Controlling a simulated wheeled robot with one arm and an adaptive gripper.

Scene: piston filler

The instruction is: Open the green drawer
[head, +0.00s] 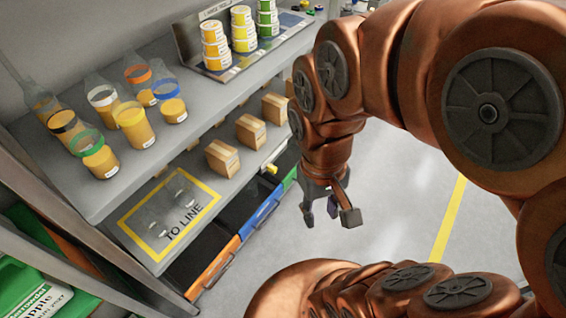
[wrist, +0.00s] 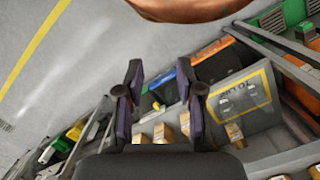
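The green drawer (head: 290,179) is the far one in a row of drawers under the shelf unit in the head view. Only a narrow strip of its front shows, close beside my arm; how far it stands out cannot be told. My gripper (head: 330,211) hangs over the floor to the right of the drawers, apart from them. In the wrist view my gripper (wrist: 160,70) has its two dark fingers spread with a gap between them and nothing held. The green drawer is not clearly made out there, partly hidden by the fingers.
An orange-fronted drawer (head: 213,265) and a blue-fronted drawer (head: 262,214) are nearer in the row. Cardboard boxes (head: 222,158) stand on the lower shelf, jars (head: 136,124) on the upper one. The grey floor (head: 400,180) right of the shelves is clear.

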